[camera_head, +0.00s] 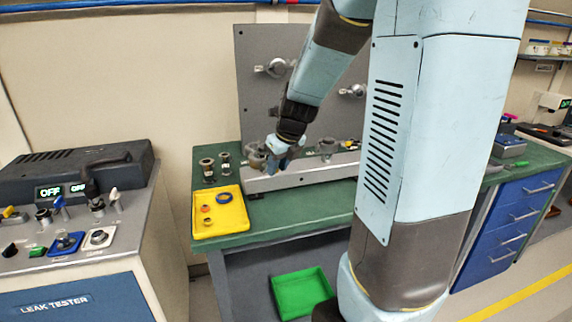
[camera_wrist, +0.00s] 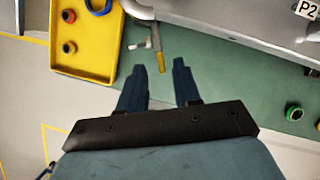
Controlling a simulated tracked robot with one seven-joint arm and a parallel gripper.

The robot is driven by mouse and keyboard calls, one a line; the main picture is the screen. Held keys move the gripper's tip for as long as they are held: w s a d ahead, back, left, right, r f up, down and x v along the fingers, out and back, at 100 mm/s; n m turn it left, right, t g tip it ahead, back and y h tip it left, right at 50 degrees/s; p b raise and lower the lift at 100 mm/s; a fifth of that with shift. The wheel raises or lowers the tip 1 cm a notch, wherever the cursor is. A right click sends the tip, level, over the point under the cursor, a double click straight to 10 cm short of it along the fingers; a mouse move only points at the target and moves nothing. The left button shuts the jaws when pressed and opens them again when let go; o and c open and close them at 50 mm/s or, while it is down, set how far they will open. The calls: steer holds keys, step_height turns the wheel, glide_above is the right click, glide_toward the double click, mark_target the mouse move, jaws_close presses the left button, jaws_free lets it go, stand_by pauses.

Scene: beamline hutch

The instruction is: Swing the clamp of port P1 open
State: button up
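My gripper (camera_wrist: 157,66) is open, its two dark blue fingers apart with nothing gripped between them. In the head view my gripper (camera_head: 279,153) is at the left end of the grey manifold block on the green bench. In the wrist view a grey metal clamp part (camera_wrist: 137,9) shows at the top edge. A thin rod with a yellow end (camera_wrist: 160,60) and a small pale wing-shaped piece (camera_wrist: 142,44) lie just ahead of the fingertips. Whether the fingers touch them, I cannot tell.
A yellow tray (camera_head: 221,223) with several rings sits left of the manifold block (camera_head: 310,174). Metal fittings (camera_head: 207,168) stand behind the tray. A grey upright panel (camera_head: 262,105) rises behind. The leak tester (camera_head: 75,240) is at left; a green bin (camera_head: 301,292) lies below the bench.

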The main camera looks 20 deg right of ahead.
steer(key=v, duration=1.3)
steer(key=shift+s+r, duration=0.2)
steer(key=shift+r, duration=0.1)
steer(key=shift+d, duration=0.1)
steer(key=s+a+n, duration=0.3)
steer(key=s+n, duration=0.5)
steer(key=n, duration=0.8)
steer(key=s+a+n+t+h, duration=0.1)
steer(key=s+a+n, duration=0.2)
steer(key=s+n, duration=0.5)
steer(key=n, duration=0.8)
steer(key=shift+s+f+n, duration=0.25)
steer(key=shift+s+n, duration=0.05)
steer(key=shift+s, duration=0.05)
